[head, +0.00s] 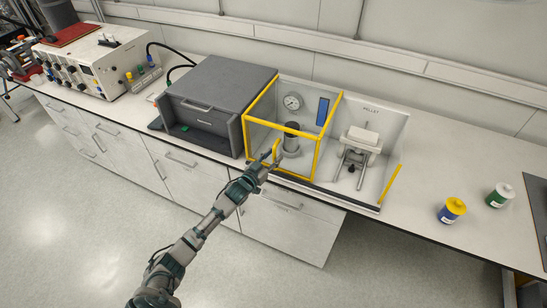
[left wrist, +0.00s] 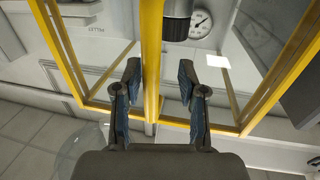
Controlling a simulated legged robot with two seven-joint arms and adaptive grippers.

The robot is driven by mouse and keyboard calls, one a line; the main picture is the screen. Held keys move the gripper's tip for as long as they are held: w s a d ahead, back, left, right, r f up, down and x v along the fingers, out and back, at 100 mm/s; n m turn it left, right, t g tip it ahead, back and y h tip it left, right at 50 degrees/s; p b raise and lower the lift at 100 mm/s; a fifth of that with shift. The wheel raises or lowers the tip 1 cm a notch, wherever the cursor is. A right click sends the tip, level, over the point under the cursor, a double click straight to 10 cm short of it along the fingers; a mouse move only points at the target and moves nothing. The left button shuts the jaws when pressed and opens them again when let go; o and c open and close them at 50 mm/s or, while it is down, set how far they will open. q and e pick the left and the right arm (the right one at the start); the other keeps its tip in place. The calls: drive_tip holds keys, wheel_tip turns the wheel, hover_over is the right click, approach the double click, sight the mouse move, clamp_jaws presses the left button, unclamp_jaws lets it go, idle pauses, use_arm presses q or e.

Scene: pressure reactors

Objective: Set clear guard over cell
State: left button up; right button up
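The clear guard (head: 318,157) is a box of clear panes with a yellow frame. In the head view it stands at the left bay of a bench station, and the cell (head: 291,138), a dark-topped grey cylinder, shows through its panes. I cannot tell whether its lower edge is fully seated. My left gripper (head: 271,156) is at the guard's front, by an upright yellow bar. In the left wrist view the fingers (left wrist: 158,82) are apart, one on each side of a yellow bar (left wrist: 152,50), with gaps visible. My right gripper is not in view.
A grey box unit (head: 215,98) stands close left of the guard. A pellet press (head: 357,150) is in the right bay, with a yellow bar (head: 390,184) at its right edge. Blue (head: 452,213) and green (head: 498,198) containers stand farther right. A gauge (head: 292,102) is behind the cell.

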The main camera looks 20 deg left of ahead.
use_arm(q)
drive_tip(key=shift+s+d, duration=0.1)
drive_tip(key=shift+d, duration=0.05)
drive_tip(key=v, duration=1.1)
drive_tip(key=shift+s+a, duration=0.25)
drive_tip(key=shift+s, duration=0.1)
drive_tip(key=s+a+f+n+g+y, duration=0.1)
drive_tip(key=s+a+f+g+y, duration=0.1)
drive_tip(key=f, duration=0.9)
drive_tip(key=s+a+f+n+g+y, duration=0.1)
drive_tip(key=s+a+f+g, duration=0.1)
drive_tip(key=f, duration=0.9)
drive_tip(key=s+f+g+y, duration=0.1)
drive_tip(key=s+f+g, duration=0.1)
drive_tip(key=s+f, duration=0.5)
drive_tip(key=s+f+g, duration=0.2)
drive_tip(key=s+f, duration=0.2)
drive_tip(key=f, duration=0.7)
drive_tip(key=s+d+f+g, duration=0.4)
drive_tip(key=s+f, duration=0.9)
drive_tip(key=s, duration=0.3)
drive_tip(key=s+d+f+m+g, duration=0.1)
drive_tip(key=s+d+f+g, duration=0.1)
drive_tip(key=s, duration=0.8)
drive_tip(key=s+d+f+m+g, duration=0.1)
drive_tip(key=s+d+f, duration=0.3)
drive_tip(key=s, duration=0.7)
drive_tip(key=shift+d+f+g, duration=0.3)
drive_tip(key=shift+d+g, duration=0.25)
drive_tip(key=shift+g, duration=0.35)
